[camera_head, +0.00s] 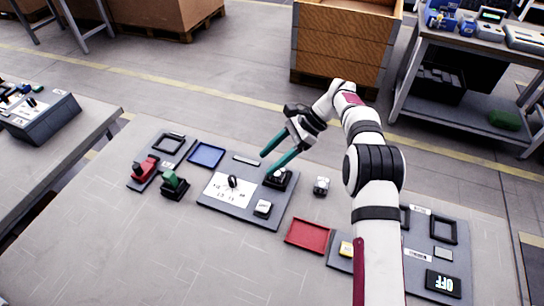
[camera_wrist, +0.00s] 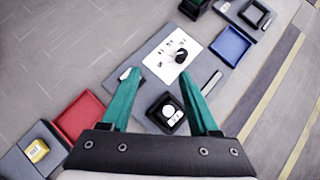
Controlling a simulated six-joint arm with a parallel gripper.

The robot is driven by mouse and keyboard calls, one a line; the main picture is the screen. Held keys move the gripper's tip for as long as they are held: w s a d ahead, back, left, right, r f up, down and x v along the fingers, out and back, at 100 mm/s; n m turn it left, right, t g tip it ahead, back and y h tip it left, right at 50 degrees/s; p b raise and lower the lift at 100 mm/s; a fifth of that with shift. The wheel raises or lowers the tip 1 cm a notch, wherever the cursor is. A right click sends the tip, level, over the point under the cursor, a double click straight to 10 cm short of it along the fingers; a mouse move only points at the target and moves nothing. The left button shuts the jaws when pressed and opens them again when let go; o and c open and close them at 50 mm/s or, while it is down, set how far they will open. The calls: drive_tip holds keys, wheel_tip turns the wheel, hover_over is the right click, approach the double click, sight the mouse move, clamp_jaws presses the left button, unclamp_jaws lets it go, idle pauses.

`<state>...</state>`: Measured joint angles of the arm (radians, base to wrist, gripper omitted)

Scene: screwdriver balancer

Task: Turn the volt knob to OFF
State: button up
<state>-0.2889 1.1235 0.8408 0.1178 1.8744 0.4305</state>
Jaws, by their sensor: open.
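A black knob (camera_head: 233,182), which looks like the volt knob, sits on a white printed dial plate (camera_head: 222,192) on a grey panel (camera_head: 262,217). In the wrist view the black knob (camera_wrist: 181,56) stands on its white plate just beyond my fingertips. The dial's markings are too small to read, so I cannot tell its setting. My gripper (camera_head: 267,166) has two green fingers spread apart with nothing between them. It hangs over the panel's right part, to the right of the knob. It also shows in the wrist view (camera_wrist: 160,74).
A black socket with a white-topped part (camera_head: 279,178) stands close to my fingers. A blue tray (camera_head: 207,154), a red tray (camera_head: 306,236), red (camera_head: 145,168) and green (camera_head: 174,183) devices lie around. A black block (camera_head: 442,283) reads OFF. The front left table is clear.

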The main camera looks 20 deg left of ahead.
drive_tip(key=s+a+r+m+t+y, duration=0.3)
drive_tip(key=a+m+y, duration=0.1)
drive_tip(key=a, duration=0.2)
drive_tip(key=m+t+h, duration=0.3)
drive_tip(key=m+t, duration=0.3)
drive_tip(key=m, duration=0.2)
approach(232, 178)
drive_tip(key=x, duration=1)
drive_tip(key=shift+a+f, duration=0.1)
clamp_jaws()
